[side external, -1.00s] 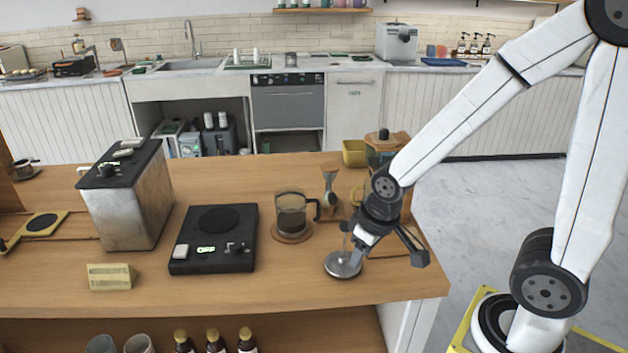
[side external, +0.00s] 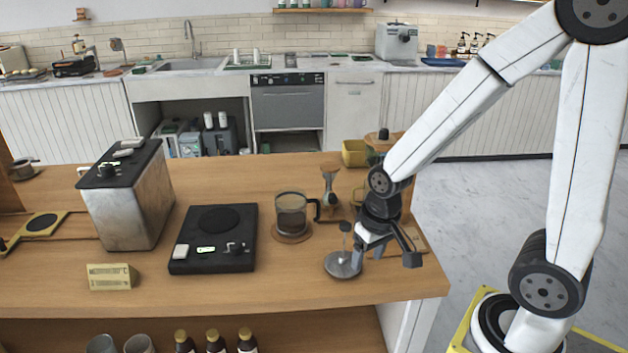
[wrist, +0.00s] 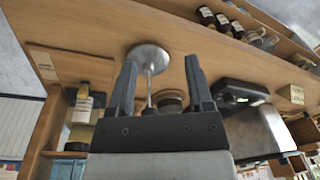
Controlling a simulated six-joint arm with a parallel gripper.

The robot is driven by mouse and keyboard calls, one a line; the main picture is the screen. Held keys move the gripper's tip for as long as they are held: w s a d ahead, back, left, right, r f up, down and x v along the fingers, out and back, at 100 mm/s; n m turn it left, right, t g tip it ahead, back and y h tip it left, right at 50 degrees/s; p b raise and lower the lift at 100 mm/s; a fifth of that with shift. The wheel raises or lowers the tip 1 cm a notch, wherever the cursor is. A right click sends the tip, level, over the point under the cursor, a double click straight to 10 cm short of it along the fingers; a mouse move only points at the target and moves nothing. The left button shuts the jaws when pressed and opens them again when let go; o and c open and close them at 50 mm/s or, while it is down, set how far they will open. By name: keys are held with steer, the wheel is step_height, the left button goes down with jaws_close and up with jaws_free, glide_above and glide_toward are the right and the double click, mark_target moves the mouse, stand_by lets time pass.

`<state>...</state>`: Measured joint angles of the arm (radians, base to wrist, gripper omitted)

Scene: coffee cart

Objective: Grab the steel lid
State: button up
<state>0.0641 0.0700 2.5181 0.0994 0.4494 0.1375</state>
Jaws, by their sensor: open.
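The steel lid (side external: 342,264) is a round, shiny disc lying flat on the wooden counter near its front right. A thin upright rod with a dark knob (side external: 346,227) rises from it. In the wrist view the lid (wrist: 148,57) shows beyond and between the two fingertips of my gripper (wrist: 162,75). The rod runs back between the fingers, closer to the left one. I see no contact with it.
A glass press jug (side external: 291,213) stands on a round coaster behind and left of the lid. A black scale (side external: 213,240) lies further left. A wooden board (side external: 416,240) is behind my gripper. The counter in front of the lid is clear.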

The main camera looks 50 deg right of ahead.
steer(key=w+d+n+t+y, duration=0.2)
steer(key=n+y, duration=0.3)
steer(key=n, duration=0.6)
steer(key=w+d+f+n+t+y, duration=0.1)
steer(key=d+n+y, duration=0.4)
steer(key=n, duration=0.6)
steer(key=w+d+n+t+y, duration=0.3)
steer(key=d+n+t+y, duration=0.1)
steer(key=n, duration=0.7)
steer(key=shift+w+f+t+y, duration=0.2)
steer(key=shift+f+t+y, duration=0.2)
steer(key=shift+y, duration=0.1)
steer(key=shift+a, duration=0.1)
steer(key=shift+x, duration=1.25)
